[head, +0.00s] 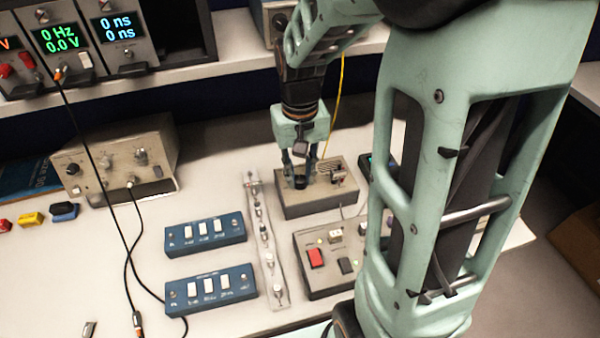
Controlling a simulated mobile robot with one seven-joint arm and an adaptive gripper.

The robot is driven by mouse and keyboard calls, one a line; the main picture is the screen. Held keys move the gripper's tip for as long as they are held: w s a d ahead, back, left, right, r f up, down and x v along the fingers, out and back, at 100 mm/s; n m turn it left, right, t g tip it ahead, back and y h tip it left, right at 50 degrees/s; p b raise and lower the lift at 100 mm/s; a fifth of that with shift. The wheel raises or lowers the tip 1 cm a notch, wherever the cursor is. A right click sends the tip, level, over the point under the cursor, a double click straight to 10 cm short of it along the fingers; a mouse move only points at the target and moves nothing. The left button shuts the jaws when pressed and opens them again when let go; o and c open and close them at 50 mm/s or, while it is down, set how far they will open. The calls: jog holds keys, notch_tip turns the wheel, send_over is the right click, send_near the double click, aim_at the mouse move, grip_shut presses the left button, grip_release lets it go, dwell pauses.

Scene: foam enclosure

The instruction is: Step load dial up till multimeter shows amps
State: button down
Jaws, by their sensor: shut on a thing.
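My gripper (300,176) points down over a grey-beige box (318,205) and is shut on a dark knob (300,182) on its top, which looks like the load dial. The fingers cover most of the knob, so its pointer and any markings are hidden. A dark device with a small greenish screen (367,166) stands just right of the box, mostly hidden behind my arm. It may be the multimeter; its reading cannot be made out.
Two blue switch boxes (205,234) (210,287) and a clear strip with several connectors (264,240) lie left of the gripper. A beige panel with a red switch (316,258) is in front. A yellow cable (339,90) hangs behind the gripper. A beige instrument (120,160) stands left.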

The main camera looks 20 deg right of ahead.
aim_at(300, 178)
jog(key=c, duration=1.7)
grip_release()
notch_tip(300, 178, up, 12)
jog(key=shift+r, duration=0.1)
